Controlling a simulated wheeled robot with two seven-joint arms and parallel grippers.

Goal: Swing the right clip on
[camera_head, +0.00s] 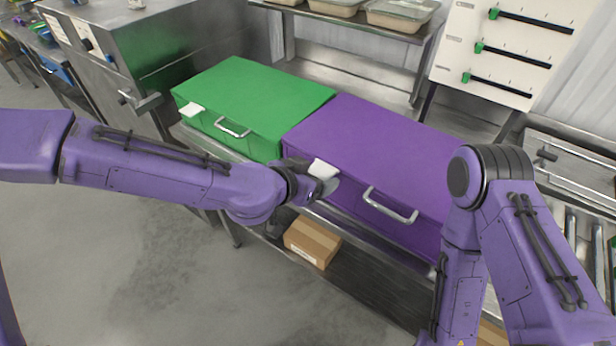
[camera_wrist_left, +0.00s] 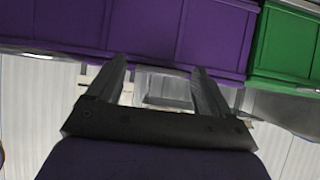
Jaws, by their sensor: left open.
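A purple box (camera_head: 385,150) with a silver front handle (camera_head: 390,207) stands closed on the steel table. Its front also shows in the left wrist view (camera_wrist_left: 210,35). A small white piece (camera_head: 323,168) sits at its front left top edge; I cannot tell if it is a clip or how it is fastened. A similar white piece (camera_head: 192,110) is on the green box (camera_head: 250,95). My left gripper (camera_head: 327,187) is at the purple box's front, near the white piece. Its fingers (camera_wrist_left: 158,88) are apart with nothing seen held between them. My right arm reaches down at the right; its gripper is out of frame.
A cardboard box (camera_head: 312,242) lies on the lower shelf. A steel cabinet (camera_head: 140,60) stands at the left. Lidded trays (camera_head: 400,12) rest on a back shelf, beside a white panel with green sliders (camera_head: 510,50). Open floor lies at the front left.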

